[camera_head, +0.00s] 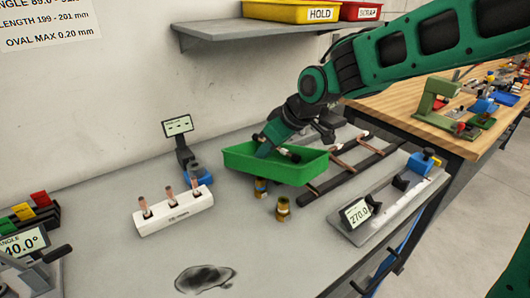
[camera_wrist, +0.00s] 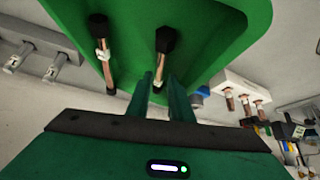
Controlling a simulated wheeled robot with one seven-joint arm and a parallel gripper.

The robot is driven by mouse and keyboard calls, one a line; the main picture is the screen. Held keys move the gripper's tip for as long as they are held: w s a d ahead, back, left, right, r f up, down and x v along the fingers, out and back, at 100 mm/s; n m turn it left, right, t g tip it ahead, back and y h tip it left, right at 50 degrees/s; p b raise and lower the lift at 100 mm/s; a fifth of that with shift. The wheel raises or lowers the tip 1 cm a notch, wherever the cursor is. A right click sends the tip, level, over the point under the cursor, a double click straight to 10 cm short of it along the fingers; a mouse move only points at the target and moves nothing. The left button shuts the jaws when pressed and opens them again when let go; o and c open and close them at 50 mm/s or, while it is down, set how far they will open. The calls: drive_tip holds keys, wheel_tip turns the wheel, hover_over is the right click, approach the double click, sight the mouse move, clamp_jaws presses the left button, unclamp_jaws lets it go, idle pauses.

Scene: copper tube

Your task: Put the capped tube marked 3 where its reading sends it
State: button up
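A green bin (camera_head: 240,159) stands on the bench in the head view. Two copper tubes with black caps lie in it in the wrist view: one at left (camera_wrist: 105,66) with a white tag, one nearer the middle (camera_wrist: 160,66) with a pale band. I cannot read a 3 on either. My gripper (camera_head: 264,148) reaches down into the bin. In the wrist view its green fingers (camera_wrist: 161,78) stand apart, on either side of the middle tube's lower end, with a narrow gap. They do not appear closed on it.
A white block (camera_head: 172,212) holds three copper tubes. A length gauge (camera_head: 385,205) reads 270.0. Brass fittings (camera_head: 283,210) stand before the bin. Yellow HOLD (camera_head: 285,12) and red SCRAP (camera_head: 362,13) bins sit on the shelf. The bench front is clear except a dark smudge (camera_head: 205,278).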

drive_tip(key=shift+r, duration=0.1)
drive_tip(key=shift+s+d+r, duration=0.1)
drive_tip(key=shift+d+r, duration=0.05)
drive_tip(key=shift+r, duration=0.3)
drive_tip(key=v, duration=1.1)
drive_tip(key=shift+s+r, duration=0.1)
